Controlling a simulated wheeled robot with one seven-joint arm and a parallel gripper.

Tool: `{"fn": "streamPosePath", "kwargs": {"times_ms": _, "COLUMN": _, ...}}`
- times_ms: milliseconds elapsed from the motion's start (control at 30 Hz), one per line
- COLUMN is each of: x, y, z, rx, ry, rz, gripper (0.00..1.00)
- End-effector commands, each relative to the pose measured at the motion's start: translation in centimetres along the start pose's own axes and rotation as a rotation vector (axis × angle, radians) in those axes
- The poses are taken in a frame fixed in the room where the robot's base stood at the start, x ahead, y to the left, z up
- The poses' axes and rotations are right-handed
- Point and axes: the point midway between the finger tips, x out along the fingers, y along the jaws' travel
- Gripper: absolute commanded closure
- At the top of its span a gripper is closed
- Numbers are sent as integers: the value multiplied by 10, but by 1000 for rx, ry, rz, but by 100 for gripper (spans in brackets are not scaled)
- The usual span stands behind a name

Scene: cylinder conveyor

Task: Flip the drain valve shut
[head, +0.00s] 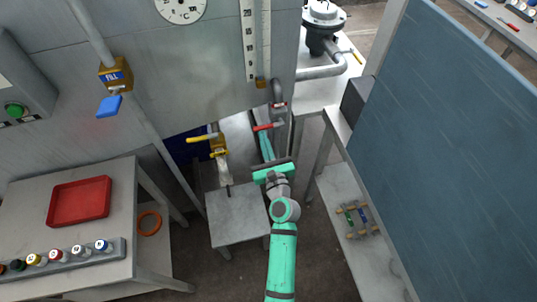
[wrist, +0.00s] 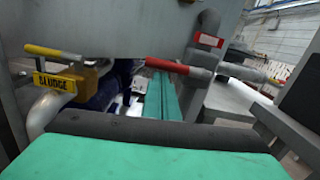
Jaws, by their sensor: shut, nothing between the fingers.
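A red lever (head: 264,127) sticks out to the left from a grey pipe below the big grey tank. It also shows in the wrist view (wrist: 167,65), lying roughly level. A red tag (wrist: 208,40) is on the pipe above it; its lettering is too small to read, so I cannot confirm this is the drain valve. My gripper (head: 264,136) has its green fingers shut and empty, with their tips right by the red lever. The fingers show in the wrist view (wrist: 160,85) just below the lever; I cannot tell whether they touch it.
A blue-handled FILL valve (head: 109,106) is higher up. A small grey table (head: 235,220) stands below. A side table with a red tray (head: 80,201) is left; a blue panel (head: 450,130) is right.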

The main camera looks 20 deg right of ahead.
Motion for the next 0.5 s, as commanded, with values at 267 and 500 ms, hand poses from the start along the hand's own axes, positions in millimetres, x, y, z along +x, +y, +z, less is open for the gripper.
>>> {"fn": "streamPosePath", "kwargs": {"times_ms": 267, "x": -6, "y": 9, "z": -38, "rx": 4, "ry": 9, "rz": 9, "gripper": 100}}
{"fn": "streamPosePath", "kwargs": {"times_ms": 500, "x": -56, "y": 6, "z": -38, "rx": 2, "ry": 10, "rz": 4, "gripper": 100}}
